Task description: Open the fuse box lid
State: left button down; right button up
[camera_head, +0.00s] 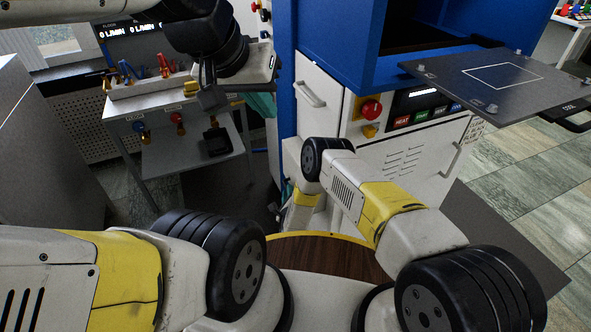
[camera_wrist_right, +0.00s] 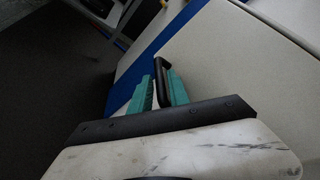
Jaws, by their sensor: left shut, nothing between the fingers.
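In the right wrist view, a black bar handle (camera_wrist_right: 163,70) stands out from a pale, flat panel (camera_wrist_right: 225,75). This looks like the fuse box lid, though no label shows. My right gripper (camera_wrist_right: 157,92) has its two green fingers on either side of the handle bar, close against it. In the head view the handle is hidden behind the cabinet's corner and my right arm. My left gripper (camera_head: 262,105) is at the upper left, with its teal fingers together and empty, beside the blue frame and apart from the panel.
The blue press (camera_head: 335,40) has a white cabinet with a drawer handle (camera_head: 310,94) and a red button (camera_head: 371,110). A dark plate (camera_head: 450,85) juts out at the right. A bench with valves (camera_head: 160,100) stands at the left. Dark floor shows between bench and press.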

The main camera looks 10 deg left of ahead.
jog(key=shift+w+a+f, duration=0.1)
jog(key=shift+w+a, duration=0.05)
jog(key=shift+w, duration=0.45)
grip_shut()
jog(key=shift+s, duration=0.1)
dwell(1.0)
